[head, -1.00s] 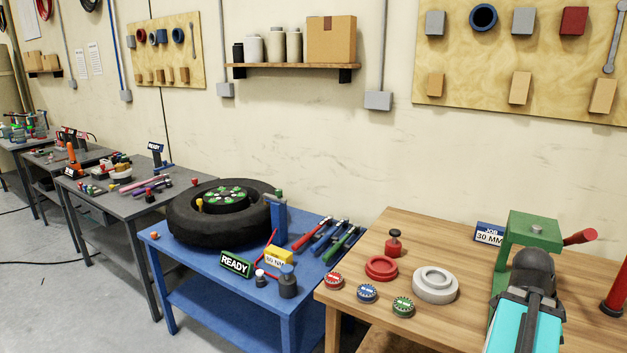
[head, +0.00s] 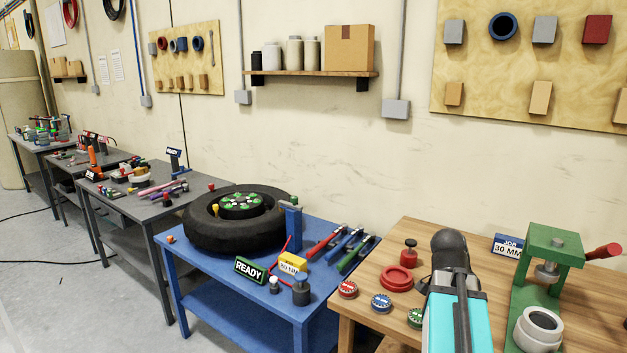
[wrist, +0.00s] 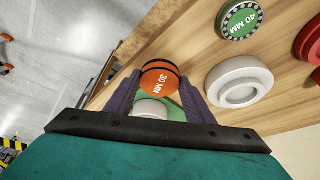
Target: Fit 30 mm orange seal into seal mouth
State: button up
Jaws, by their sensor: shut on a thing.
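An orange seal (wrist: 160,80) marked "30 MM" sits between the two fingers of my gripper (wrist: 160,98) in the wrist view. The gripper is shut on it, with the label facing the camera. Behind the seal, partly hidden by it, is a pale round part (wrist: 150,109) beside a bit of green. In the head view a white cup with a dark round opening (head: 540,322) stands at the front of the green press (head: 553,240); it is probably that same part. My arm hides the gripper and seal in the head view. I see no contact between seal and cup.
A white stepped ring (wrist: 240,82) lies on the wooden bench beside my right finger. A green 40 MM seal (wrist: 240,20) and red ring (head: 397,280) are near it. Red (head: 347,289) and blue (head: 381,302) seals lie along the bench front. A job sign (head: 508,246) reads 30 MM.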

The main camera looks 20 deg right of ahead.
jog(key=w+a+r+n+t+y, duration=0.1)
jog(key=w+a+n+t, duration=0.1)
jog(key=w+a+n, duration=0.5)
jog(key=w+a+r+n+t+y, duration=0.1)
jog(key=w+a+n, duration=0.6)
jog(key=a, duration=1.1)
jog(key=w+a+r+n+t+y, duration=0.2)
jog(key=w+a+n, duration=0.4)
jog(key=w+a, duration=0.3)
jog(key=a+r, duration=0.1)
jog(key=a, duration=0.2)
jog(key=shift+w+a+r+n+t, duration=0.2)
jog(key=shift+n+t, duration=0.1)
jog(key=shift+n, duration=0.1)
jog(key=s+f, duration=0.5)
jog(key=f, duration=0.1)
jog(key=shift+f, duration=0.35)
